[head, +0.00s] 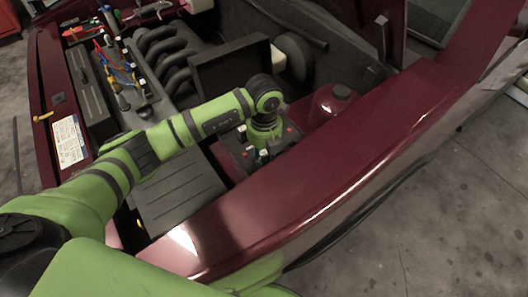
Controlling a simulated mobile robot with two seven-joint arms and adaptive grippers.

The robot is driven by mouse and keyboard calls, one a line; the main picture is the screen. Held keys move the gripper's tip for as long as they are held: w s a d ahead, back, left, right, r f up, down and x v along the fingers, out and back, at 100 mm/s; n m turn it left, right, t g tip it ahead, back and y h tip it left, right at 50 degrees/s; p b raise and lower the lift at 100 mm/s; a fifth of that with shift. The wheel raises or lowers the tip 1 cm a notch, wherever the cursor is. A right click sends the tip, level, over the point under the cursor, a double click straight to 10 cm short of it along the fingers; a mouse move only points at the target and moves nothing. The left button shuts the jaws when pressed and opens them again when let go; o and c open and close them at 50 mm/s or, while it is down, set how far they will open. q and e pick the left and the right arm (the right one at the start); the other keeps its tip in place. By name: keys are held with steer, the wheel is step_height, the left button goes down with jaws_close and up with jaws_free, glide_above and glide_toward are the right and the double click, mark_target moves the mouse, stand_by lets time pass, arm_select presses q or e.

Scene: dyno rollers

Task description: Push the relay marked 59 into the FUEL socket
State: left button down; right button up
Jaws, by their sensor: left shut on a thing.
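My left arm reaches across the engine bay of a dark red car. Its left gripper (250,158) points down into a black fuse and relay box (229,160) and is shut on a small relay, mostly hidden by the gripper and wrist. I cannot read any marking, so neither the number 59 nor the FUEL socket can be made out. I cannot tell whether the relay touches a socket. Small red and white pieces show around the gripper in the box. My right gripper is not in view.
The red fender (310,205) runs close in front of the box. A flat black cover (180,195) lies left. The engine with curved black pipes (165,55) and coloured wires is behind left.

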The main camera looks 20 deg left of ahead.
arm_select(q)
steer(key=shift+f, duration=0.2)
steer(key=c, duration=0.8)
jaws_free()
steer(key=shift+c, duration=0.2)
step_height(320, 180, up, 12)
